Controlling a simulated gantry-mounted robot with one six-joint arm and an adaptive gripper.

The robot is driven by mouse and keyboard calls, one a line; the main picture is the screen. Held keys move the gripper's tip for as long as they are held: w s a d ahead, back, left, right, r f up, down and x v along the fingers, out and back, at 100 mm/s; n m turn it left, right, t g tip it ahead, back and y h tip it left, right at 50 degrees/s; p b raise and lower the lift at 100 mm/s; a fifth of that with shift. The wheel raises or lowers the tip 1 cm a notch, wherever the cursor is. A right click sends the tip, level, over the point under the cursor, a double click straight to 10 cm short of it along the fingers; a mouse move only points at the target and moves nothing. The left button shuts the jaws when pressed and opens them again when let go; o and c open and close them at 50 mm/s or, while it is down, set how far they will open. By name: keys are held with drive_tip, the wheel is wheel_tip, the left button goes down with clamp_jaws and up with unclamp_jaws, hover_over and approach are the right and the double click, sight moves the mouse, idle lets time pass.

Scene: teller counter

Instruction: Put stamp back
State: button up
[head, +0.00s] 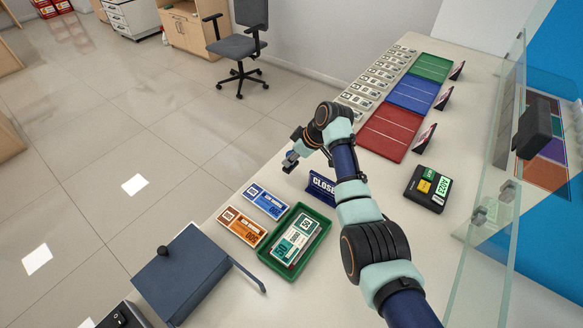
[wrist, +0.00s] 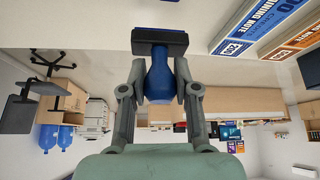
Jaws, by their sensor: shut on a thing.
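The stamp (wrist: 159,80) has a blue rounded handle and a wide, dark rectangular base. In the wrist view my gripper (wrist: 160,93) is shut on the handle, with one finger on each side. The base lies beyond the fingertips. In the head view my gripper (head: 290,161) is over the counter's left edge, behind the blue and orange notes and left of the CLOSED sign. The stamp is small and dark there, and I cannot tell whether its base touches the counter. No stamp holder can be clearly made out.
A blue note (head: 265,201), an orange note (head: 241,227) and a green tray (head: 268,257) of notes lie in front. The CLOSED sign (head: 321,187) stands close to my arm. A dark blue box (head: 185,270), a black device (head: 428,188) and a glass screen (head: 496,210) flank the counter.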

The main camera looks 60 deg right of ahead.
sight(292, 165)
drive_tip(key=shift+f+b, duration=0.65)
drive_tip(key=shift+f, duration=1.65)
drive_tip(key=o, duration=0.9)
drive_tip(key=shift+r, duration=0.1)
drive_tip(key=shift+s+r+p, duration=0.15)
drive_tip(key=shift+r+p, duration=0.2)
drive_tip(key=shift+r, duration=0.05)
drive_tip(key=p+v, duration=0.4)
drive_tip(key=v, duration=0.7)
drive_tip(key=shift+s, duration=0.2)
drive_tip(key=shift+r, duration=0.1)
